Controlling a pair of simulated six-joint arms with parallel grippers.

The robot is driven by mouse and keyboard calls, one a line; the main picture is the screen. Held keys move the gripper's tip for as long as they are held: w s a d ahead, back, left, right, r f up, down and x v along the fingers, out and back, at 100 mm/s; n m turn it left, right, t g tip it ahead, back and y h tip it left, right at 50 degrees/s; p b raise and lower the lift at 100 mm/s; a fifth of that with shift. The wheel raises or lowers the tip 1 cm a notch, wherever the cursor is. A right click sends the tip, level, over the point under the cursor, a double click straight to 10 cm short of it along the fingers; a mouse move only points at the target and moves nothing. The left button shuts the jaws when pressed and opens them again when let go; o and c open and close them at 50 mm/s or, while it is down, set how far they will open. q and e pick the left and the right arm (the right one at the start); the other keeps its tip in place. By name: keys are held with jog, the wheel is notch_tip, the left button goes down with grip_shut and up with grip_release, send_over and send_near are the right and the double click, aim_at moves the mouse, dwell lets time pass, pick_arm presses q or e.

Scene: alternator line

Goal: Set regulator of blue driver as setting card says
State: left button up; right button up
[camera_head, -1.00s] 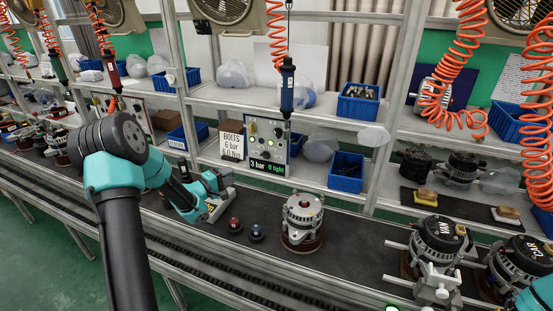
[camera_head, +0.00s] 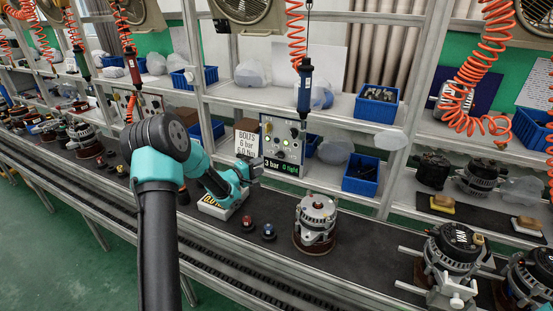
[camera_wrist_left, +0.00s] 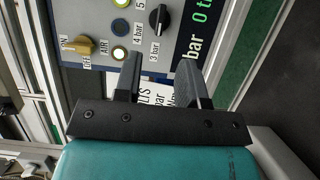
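The blue driver (camera_head: 305,88) hangs upright from an orange coiled hose in the head view. My left gripper (camera_head: 257,168) is in front of the card and panel. In the left wrist view its fingers (camera_wrist_left: 160,80) are apart and empty. Beyond them are the black regulator knob (camera_wrist_left: 159,18), with 3 bar and 4 bar marks, and a yellow switch (camera_wrist_left: 77,45). My right gripper is out of view.
An alternator (camera_head: 315,220) stands on the conveyor right of my left arm, with a red button (camera_head: 247,223) and a blue button (camera_head: 268,231) nearby. Blue bins (camera_head: 376,104) stand on the shelves. A red driver (camera_head: 132,66) hangs at the left.

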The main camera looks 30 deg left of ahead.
aim_at(278, 157)
pick_arm(q)
jog(key=x, duration=0.9)
jog(key=shift+w+d, duration=0.15)
jog(key=shift+w, duration=0.2)
jog(key=shift+c, duration=0.3)
grip_shut()
